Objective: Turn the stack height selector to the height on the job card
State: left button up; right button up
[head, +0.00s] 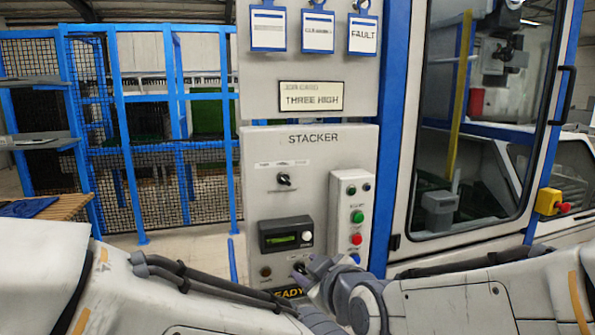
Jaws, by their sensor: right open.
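The job card (311,97) reads "THREE HIGH" above the grey STACKER panel (256,215). A black rotary switch (284,180) sits high on the panel, with small labels too blurred to read. Low on the panel, a dark knob (299,267) is partly hidden by my right gripper. I cannot tell which of the two is the stack height selector, nor its setting. My right gripper (309,269) is open at the lower knob; whether it touches the knob is unclear. My left arm reaches in from the left, and its gripper is not visible.
A display box (286,235) with a green screen sits above the lower knob. Blue fencing is at left, a glazed door at right.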

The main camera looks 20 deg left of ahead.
aim_at(286, 182)
jog(key=w+a+r+n+t+y+p, duration=0.25)
jog(key=w+r+t, duration=0.2)
jog(key=r, duration=0.65)
jog(key=shift+m+h, duration=0.25)
jog(key=shift+h, duration=0.1)
jog(key=p+x, duration=0.4)
jog(key=x, duration=0.5)
jog(key=shift+w+a, duration=0.25)
jog(key=shift+a, duration=0.1)
pick_arm(q)
notch_tip(286, 182, up, 8)
pick_arm(e)
jog(key=shift+w+a, duration=0.2)
jog(key=shift+w, duration=0.1)
grip_shut()
